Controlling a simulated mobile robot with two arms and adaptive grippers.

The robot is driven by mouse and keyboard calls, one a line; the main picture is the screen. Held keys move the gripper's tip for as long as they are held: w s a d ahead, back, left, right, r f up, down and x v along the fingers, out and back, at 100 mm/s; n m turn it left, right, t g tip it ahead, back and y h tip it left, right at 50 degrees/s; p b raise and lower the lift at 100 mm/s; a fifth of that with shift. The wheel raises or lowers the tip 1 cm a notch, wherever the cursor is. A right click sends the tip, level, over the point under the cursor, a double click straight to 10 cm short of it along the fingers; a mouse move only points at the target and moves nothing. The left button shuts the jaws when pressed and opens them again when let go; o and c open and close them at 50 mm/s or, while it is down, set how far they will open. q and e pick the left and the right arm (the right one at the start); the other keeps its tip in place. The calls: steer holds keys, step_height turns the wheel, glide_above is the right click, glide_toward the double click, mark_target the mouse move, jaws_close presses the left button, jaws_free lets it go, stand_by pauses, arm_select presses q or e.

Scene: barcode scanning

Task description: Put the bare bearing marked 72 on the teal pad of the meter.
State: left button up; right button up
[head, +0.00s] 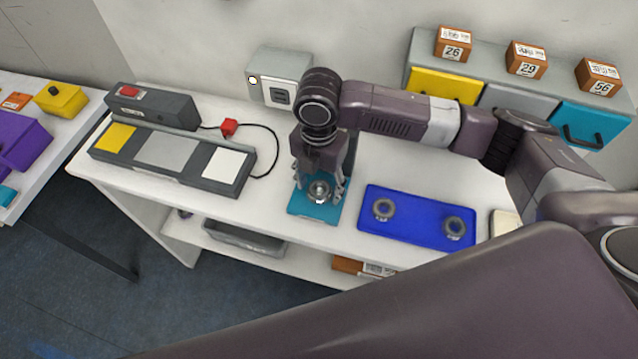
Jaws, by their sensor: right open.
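A bare metal bearing (319,191) lies on the teal pad (299,207) at the middle of the white table. My right gripper (320,188) points down over the pad, open, with its fingers around the bearing. The bearing's marking is too small to read. A grey box with a white face (275,76), which looks like the meter, stands behind at the wall. Two more bearings, one on the left (383,208) and one on the right (454,227), lie on a blue tray (418,217); their marks are not legible. My left gripper is not in view.
A dark panel with yellow, grey and white fields (172,156) lies left, beside a dark box with a red button (140,105). A red piece on a black cable (229,127) is nearby. Drawers (445,85) carry boxes marked 26, 29 and 56 at the back right.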

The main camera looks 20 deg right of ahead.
mark_target(319, 189)
step_height(319, 189, up, 12)
steer(key=b, duration=0.2)
steer(key=shift+r, duration=0.2)
